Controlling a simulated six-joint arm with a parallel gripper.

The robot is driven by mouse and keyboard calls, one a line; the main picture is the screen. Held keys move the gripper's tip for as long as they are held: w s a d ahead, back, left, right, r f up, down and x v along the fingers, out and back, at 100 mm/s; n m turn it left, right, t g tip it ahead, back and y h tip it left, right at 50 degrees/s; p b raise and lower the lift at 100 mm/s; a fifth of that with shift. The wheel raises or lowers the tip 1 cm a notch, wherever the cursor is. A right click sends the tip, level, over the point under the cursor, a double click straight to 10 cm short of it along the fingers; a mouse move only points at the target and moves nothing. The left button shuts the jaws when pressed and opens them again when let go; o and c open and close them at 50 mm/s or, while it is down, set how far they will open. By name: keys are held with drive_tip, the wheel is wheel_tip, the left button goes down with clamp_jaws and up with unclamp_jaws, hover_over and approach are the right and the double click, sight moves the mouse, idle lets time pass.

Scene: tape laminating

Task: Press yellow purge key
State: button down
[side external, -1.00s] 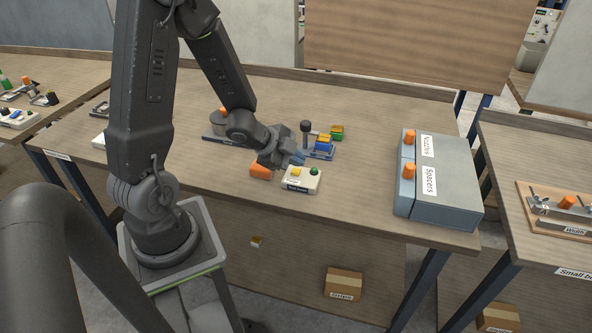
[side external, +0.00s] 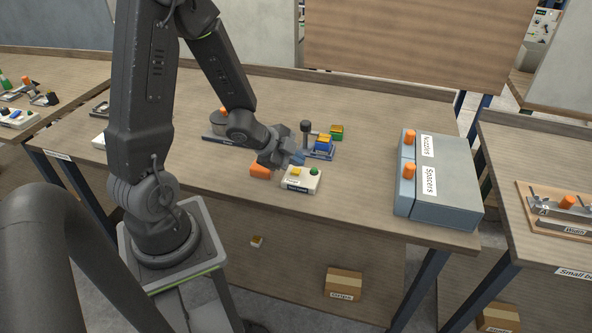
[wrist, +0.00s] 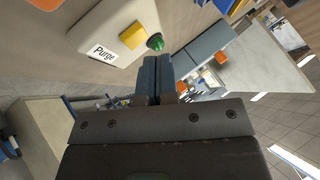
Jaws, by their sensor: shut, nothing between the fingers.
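In the wrist view the yellow key (wrist: 131,36) is on the white box (wrist: 112,50), whose label reads "Purge". My gripper (side external: 298,158) is shut and empty, just behind and above the box, apart from the yellow key. Its blue fingers (wrist: 156,76) are together in the wrist view.
An orange piece (side external: 261,170) lies left of the box. Behind it stand a blue fixture (side external: 321,146) with a dark knob and a green block (side external: 337,132). Grey "Nozzles" and "Spacers" boxes (side external: 446,180) stand at the right. The table between is clear.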

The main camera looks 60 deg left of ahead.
sight(296, 172)
drive_tip(key=shift+f, duration=0.15)
drive_tip(key=shift+f, duration=0.3)
drive_tip(key=shift+f, duration=0.45)
idle(0.8)
drive_tip(key=shift+r, duration=0.85)
drive_tip(key=shift+r, duration=2.55)
